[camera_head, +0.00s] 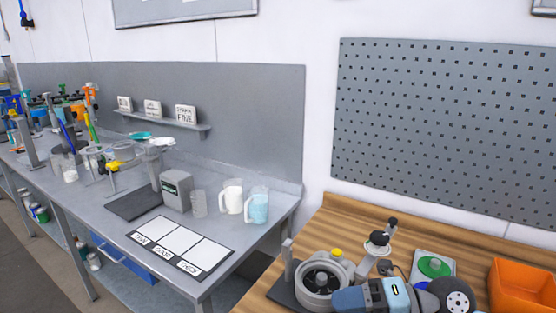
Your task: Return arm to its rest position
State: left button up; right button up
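Neither of my arms nor either gripper shows clearly in the head view. On the wooden bench (465,240) at the lower right is a machine with a round grey ring-shaped housing (321,284), a yellow knob (337,252) and a grey upright lever-like part (379,243) with dark ends. A blue-grey motor-like body (372,297) lies at the bottom edge, partly cut off. Whether it belongs to the machine, I cannot tell.
A black wheel (457,302), a green disc (435,267) and an orange bin (523,287) are on the wooden bench. The grey bench (215,265) holds white cards, two pitchers (258,206) and crowded lab stands. A pegboard (445,125) hangs behind.

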jog(key=w+d+r+m+t, duration=0.1)
jog(key=d+r+m+t, duration=0.15)
jog(key=m+t, duration=0.55)
jog(key=w+d+r+m+t, duration=0.15)
jog(key=r+m+t, duration=0.25)
jog(key=m+t, duration=0.4)
jog(key=s+d+f+m+g+h, duration=0.1)
jog(key=s+d+f+m+h, duration=0.2)
jog(key=d+f+m+h, duration=1.1)
jog(key=s+a+f+m+g+h, duration=0.1)
jog(key=s+a+f+m+g, duration=0.1)
jog(key=s+f+g, duration=0.55)
jog(key=s+a+f+m+g, duration=0.15)
jog(key=s+f+g, duration=0.35)
jog(key=s, duration=0.6)
jog(key=w+a+f+t+y+p, duration=0.2)
jog(key=w+a+f+t+p, duration=0.3)
jog(key=w+a+t+p, duration=0.1)
jog(key=shift+a+t+y+p, duration=0.2)
jog(key=shift+t+y+p, duration=0.25)
jog(key=shift+p, duration=0.75)
